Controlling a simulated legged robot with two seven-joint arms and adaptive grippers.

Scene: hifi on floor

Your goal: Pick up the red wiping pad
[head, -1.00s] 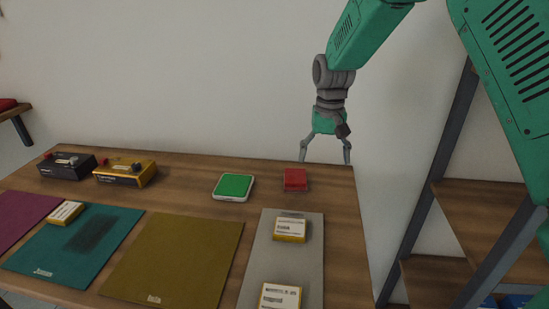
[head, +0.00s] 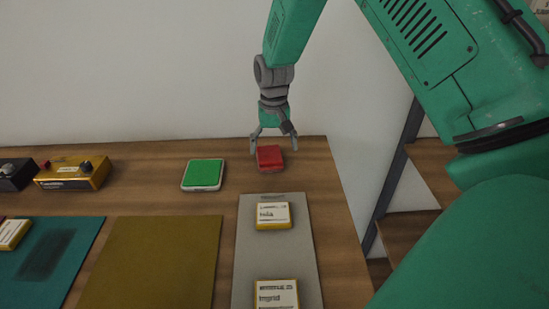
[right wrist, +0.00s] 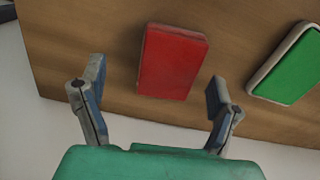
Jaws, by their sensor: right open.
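The red wiping pad (head: 269,159) lies flat on the wooden table near its back edge. It also shows in the right wrist view (right wrist: 172,62). My right gripper (head: 273,148) is open and hangs by the pad's far side, pointing down. In the right wrist view its two fingers (right wrist: 158,92) are spread wider than the pad, which appears ahead of and between them, with bare wood on both sides. The fingers do not visibly touch it. My left gripper is not in view.
A green pad in a white tray (head: 202,174) lies left of the red pad. A grey mat (head: 277,250) with two labelled yellow boxes (head: 273,215) lies in front. Olive (head: 150,262) and teal mats, and yellow (head: 73,174) and black devices are further left. A wall stands behind the table.

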